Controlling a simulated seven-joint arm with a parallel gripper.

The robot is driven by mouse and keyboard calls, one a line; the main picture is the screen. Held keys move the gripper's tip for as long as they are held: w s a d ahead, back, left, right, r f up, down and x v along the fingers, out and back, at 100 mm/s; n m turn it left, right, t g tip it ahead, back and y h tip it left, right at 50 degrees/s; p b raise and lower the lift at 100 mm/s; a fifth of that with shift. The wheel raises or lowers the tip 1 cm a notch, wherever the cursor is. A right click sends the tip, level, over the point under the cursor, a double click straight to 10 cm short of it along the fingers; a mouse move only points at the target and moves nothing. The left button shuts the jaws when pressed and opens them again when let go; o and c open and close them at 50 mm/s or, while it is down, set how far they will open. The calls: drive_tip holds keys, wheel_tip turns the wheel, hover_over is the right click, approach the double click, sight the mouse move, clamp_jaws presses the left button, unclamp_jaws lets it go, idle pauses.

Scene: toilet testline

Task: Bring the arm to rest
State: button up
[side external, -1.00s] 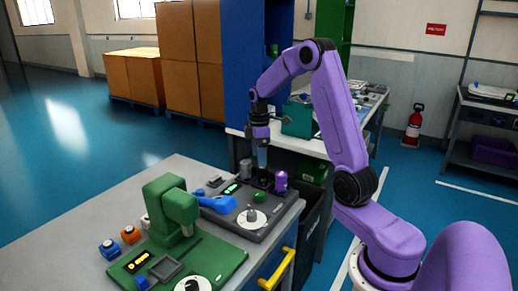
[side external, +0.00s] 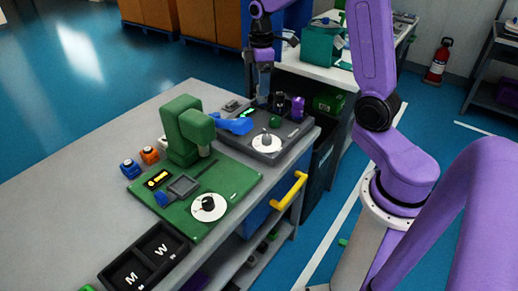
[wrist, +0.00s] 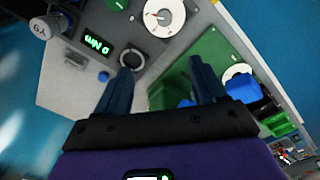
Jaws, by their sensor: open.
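My purple arm comes in from the right in the side external view. My gripper (side external: 263,88) points down, over the back part of the dark grey test station (side external: 291,128). In the wrist view its two dark fingers stand apart with nothing between them, so my gripper (wrist: 163,78) is open and empty. Beyond the fingers are a dark ring (wrist: 131,61), a lit green display (wrist: 97,44) and a white dial (wrist: 164,16). I cannot tell the exact gap between fingertips and station.
A green machine (side external: 184,130) stands on a green base beside the station. Orange (side external: 149,155) and blue (side external: 129,168) button boxes are to its left. A black two-letter tray (side external: 144,258) lies at the front. A yellow handle (side external: 289,190) juts from the bench side. Bare bench (side external: 70,187) lies left.

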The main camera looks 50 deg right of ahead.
drive_tip(key=s+a+r+n, duration=0.1)
drive_tip(key=s+a+r, duration=0.1)
drive_tip(key=s+a, duration=1.05)
drive_tip(key=s+a+n, duration=0.1)
drive_tip(key=s+a, duration=0.1)
drive_tip(key=s, duration=0.6)
drive_tip(key=s+a+f, duration=0.1)
drive_tip(key=s, duration=0.6)
drive_tip(key=shift+s+a+f+n, duration=0.15)
drive_tip(key=shift+s+a+n, duration=0.2)
drive_tip(key=shift+n, duration=0.05)
